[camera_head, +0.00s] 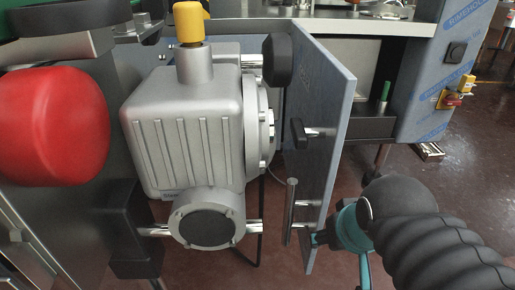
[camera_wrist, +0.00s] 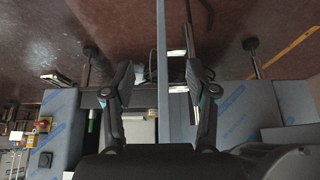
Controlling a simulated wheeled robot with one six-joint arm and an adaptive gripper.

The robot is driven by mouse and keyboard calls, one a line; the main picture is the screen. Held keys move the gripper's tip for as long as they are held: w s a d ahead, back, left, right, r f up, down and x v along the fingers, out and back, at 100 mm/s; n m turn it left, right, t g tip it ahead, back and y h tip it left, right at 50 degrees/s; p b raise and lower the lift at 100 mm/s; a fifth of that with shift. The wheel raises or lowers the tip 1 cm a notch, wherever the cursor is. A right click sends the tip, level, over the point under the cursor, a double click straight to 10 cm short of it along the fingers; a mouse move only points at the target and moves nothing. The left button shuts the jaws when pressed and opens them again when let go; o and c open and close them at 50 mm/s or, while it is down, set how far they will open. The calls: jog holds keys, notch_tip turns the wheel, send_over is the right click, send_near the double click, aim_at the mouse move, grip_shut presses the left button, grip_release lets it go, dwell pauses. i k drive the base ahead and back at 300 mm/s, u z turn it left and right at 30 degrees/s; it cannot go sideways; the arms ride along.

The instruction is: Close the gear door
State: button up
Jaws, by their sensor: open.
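The gear door (camera_head: 325,140) is a thin blue-grey panel. It stands open in the head view, swung out to the right of a silver gear housing (camera_head: 185,130). A black latch knob (camera_head: 298,133) and an upright silver handle (camera_head: 290,212) are on its left face. In the wrist view my gripper (camera_wrist: 164,82) is open, with one finger on each side of the door (camera_wrist: 162,60), which shows edge-on. Gaps show between the fingers and the panel.
A red rounded knob (camera_head: 52,125) is at the left. A film-wrapped blue cabinet (camera_head: 425,85) with a switch stands behind at the right, under a steel worktop (camera_head: 340,25). The housing's round black-faced end (camera_head: 206,226) protrudes low beside the door. Brown floor (camera_head: 460,175) is clear at the right.

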aim_at(321, 92)
jog(key=z, duration=0.05)
jog(key=k, duration=1.05)
jog(key=u, duration=0.1)
